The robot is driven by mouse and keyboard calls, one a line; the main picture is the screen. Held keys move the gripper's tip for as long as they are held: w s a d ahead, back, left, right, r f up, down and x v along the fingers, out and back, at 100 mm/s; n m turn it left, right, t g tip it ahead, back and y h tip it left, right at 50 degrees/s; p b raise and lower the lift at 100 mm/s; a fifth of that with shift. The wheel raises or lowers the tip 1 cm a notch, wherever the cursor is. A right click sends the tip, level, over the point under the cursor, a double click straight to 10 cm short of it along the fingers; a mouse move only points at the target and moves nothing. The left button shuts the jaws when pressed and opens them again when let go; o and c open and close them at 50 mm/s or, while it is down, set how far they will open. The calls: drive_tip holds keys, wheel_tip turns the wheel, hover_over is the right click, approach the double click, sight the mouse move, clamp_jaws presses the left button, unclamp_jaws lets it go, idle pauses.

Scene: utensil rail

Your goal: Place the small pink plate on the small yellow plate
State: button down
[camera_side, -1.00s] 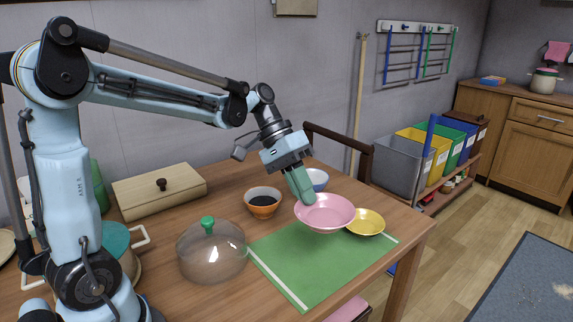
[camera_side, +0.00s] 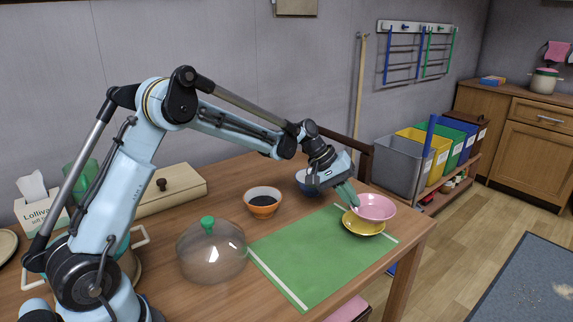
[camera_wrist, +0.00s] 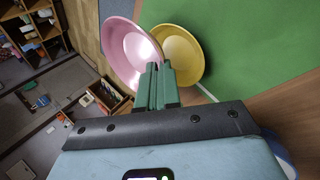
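The small pink plate (camera_side: 375,207) is held by its rim in my gripper (camera_side: 350,196), whose green fingers are shut on it. In the side view it is raised above the small yellow plate (camera_side: 363,229) and shifted to the right, covering part of it. The yellow plate lies on the far right corner of the green mat (camera_side: 300,260). In the wrist view the pink plate (camera_wrist: 132,52) is left of the yellow plate (camera_wrist: 182,55), overlapping its edge. The fingers (camera_wrist: 158,85) meet the pink rim. Whether the two plates touch is hard to tell.
A glass dome with a green knob (camera_side: 211,250) stands left of the mat. The table's right edge is close to the plates.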

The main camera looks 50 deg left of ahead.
drive_tip(key=a+f, duration=0.1)
drive_tip(key=w+a, duration=0.1)
drive_tip(key=shift+w+a+f, duration=0.15)
drive_tip(key=shift+a+f, duration=0.2)
drive_tip(key=shift+f, duration=0.05)
drive_tip(key=shift+a+f, duration=0.1)
drive_tip(key=shift+f, duration=2.05)
drive_tip(key=c, duration=1.3)
unclamp_jaws()
drive_tip(key=shift+c, duration=0.2)
drive_tip(key=shift+r, duration=0.1)
